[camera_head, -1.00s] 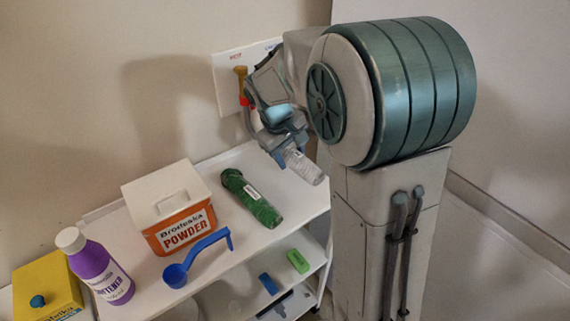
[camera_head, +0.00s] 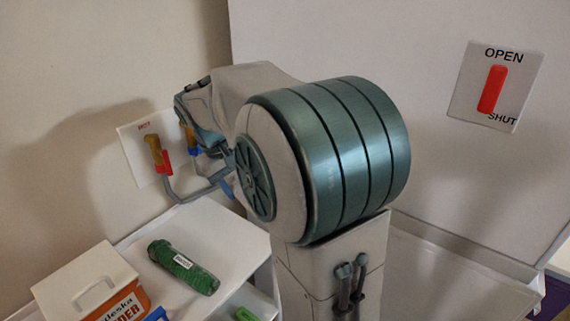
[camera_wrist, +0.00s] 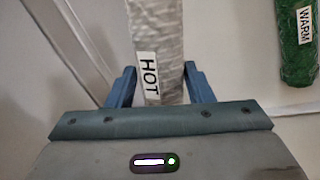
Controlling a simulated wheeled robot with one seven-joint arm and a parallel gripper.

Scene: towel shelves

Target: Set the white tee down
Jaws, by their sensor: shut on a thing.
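The white tee (camera_wrist: 157,22) looks like a pale, rolled bundle with a white tag reading HOT. In the wrist view it lies between the two blue fingers of my gripper (camera_wrist: 158,76), which is shut on it. The tee's far end runs out of the top of the wrist view. In the head view my arm hides the tee and most of the gripper, near the wall above the back of the white shelf unit (camera_head: 235,232).
A green roll (camera_head: 183,267) lies on the shelf top; its WARM tag shows in the wrist view (camera_wrist: 297,45). An orange-and-white powder box (camera_head: 95,285) stands left. A wall panel (camera_head: 140,165) carries red and blue handles. An OPEN/SHUT switch (camera_head: 492,88) is at right.

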